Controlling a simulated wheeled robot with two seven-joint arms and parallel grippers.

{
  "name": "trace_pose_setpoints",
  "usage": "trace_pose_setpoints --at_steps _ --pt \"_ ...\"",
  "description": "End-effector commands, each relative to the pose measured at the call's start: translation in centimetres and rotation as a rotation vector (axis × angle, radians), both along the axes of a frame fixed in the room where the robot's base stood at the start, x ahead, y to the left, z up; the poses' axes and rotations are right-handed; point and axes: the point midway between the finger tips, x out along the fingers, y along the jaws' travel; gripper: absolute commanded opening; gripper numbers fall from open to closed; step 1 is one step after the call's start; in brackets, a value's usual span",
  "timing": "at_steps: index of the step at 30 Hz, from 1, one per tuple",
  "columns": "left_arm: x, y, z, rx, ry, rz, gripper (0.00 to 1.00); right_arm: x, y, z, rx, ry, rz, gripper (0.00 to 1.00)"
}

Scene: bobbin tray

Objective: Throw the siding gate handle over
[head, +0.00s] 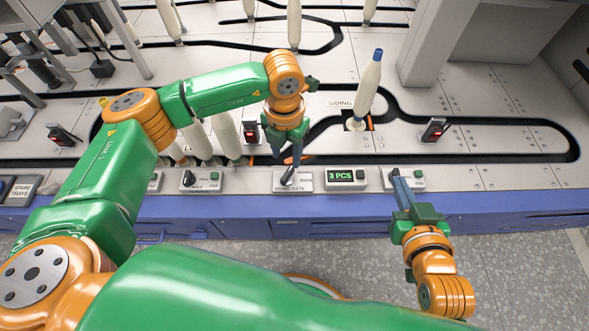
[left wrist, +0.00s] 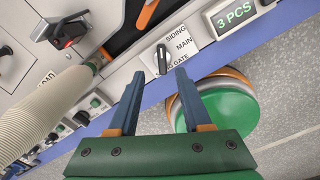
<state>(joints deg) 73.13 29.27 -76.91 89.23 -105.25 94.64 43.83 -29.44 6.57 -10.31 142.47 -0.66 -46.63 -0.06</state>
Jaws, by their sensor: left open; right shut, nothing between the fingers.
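The siding gate plate (head: 305,185) is a pale panel on the front rail with a dark handle (head: 288,174). In the left wrist view the black handle (left wrist: 162,60) stands on the plate, with the words SIDING and MAIN beside it. My left gripper (head: 285,157) is above the plate, pointing down. In the left wrist view its open fingers (left wrist: 159,74) are on either side of the handle's line; I cannot tell whether they touch it. My right gripper (head: 395,175) is shut and empty, at the rail near a control box to the right.
A green display (head: 346,177) reading 3 PCS sits right of the plate. A blue-topped white bobbin (head: 369,88) stands tilted at the SIDING track. Several white bobbins (head: 226,135) stand left of my left gripper. Another knob box (head: 201,180) is to the left.

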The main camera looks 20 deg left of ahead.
Motion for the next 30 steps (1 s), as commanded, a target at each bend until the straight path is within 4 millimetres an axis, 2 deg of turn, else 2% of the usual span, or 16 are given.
trace_pose_setpoints --at_steps 5,9,15,18,24,30 --pt "0.0 -0.1 -1.7 -0.004 0.003 0.0 0.49 1.7 0.9 4.4 0.047 -0.237 0.018 0.0" --pt "-0.1 -0.2 -3.2 -0.007 0.004 -0.002 0.49 2.1 1.6 8.5 0.093 -0.452 0.034 0.0" --pt "-0.1 -0.2 -5.1 -0.008 0.004 -0.002 0.49 1.2 2.1 13.9 0.156 -0.731 0.056 0.0" --pt "-0.1 -0.2 -5.7 -0.008 0.004 -0.002 0.49 0.3 2.3 15.9 0.182 -0.841 0.065 0.0" --pt "-0.1 -0.2 -6.4 -0.009 0.004 -0.002 0.49 -0.9 2.3 18.2 0.213 -0.973 0.076 0.0" --pt "-0.1 -0.2 -6.5 -0.009 0.004 -0.002 0.49 -1.2 2.3 18.7 0.218 -0.996 0.077 0.0"
